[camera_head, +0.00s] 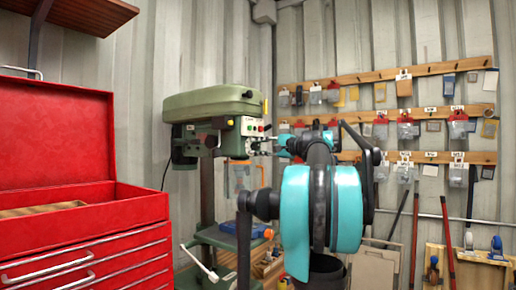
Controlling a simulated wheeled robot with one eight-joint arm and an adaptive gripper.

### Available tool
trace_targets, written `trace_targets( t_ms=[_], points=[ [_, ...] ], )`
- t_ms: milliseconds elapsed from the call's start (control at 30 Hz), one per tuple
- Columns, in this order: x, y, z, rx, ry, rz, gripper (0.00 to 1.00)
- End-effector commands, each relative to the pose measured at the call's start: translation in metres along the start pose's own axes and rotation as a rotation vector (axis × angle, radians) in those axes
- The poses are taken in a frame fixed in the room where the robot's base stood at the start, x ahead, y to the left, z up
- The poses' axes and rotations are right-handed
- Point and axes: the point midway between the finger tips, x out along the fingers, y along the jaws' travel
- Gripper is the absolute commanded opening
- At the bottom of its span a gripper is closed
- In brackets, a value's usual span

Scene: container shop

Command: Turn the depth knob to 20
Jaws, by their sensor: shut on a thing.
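A green drill press (213,104) stands in the middle of the view, with a pale control panel (251,126) bearing small coloured buttons on its front. My arm reaches in from the lower right, and my gripper (274,144) is at the right side of the drill head, beside the panel. The gripper is small in the view and shut on the depth knob. The fingers and wrist largely hide the knob, so its scale and setting cannot be read.
A clear guard (241,176) hangs below the drill head, and the press table (215,236) is lower down. An open red tool chest (85,224) stands at the left. Wooden rails (430,111) with hanging packets line the back wall. Long-handled tools lean at the right.

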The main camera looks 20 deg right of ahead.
Motion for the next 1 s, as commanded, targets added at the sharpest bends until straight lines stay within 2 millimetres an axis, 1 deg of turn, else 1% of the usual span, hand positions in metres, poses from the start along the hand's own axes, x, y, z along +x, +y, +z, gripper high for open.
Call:
trace_targets(
  t_ms=[1000],
  points=[
    [-0.0002,0.0036,-0.0009,-0.965,-0.002,0.003,0.00]
  ],
)
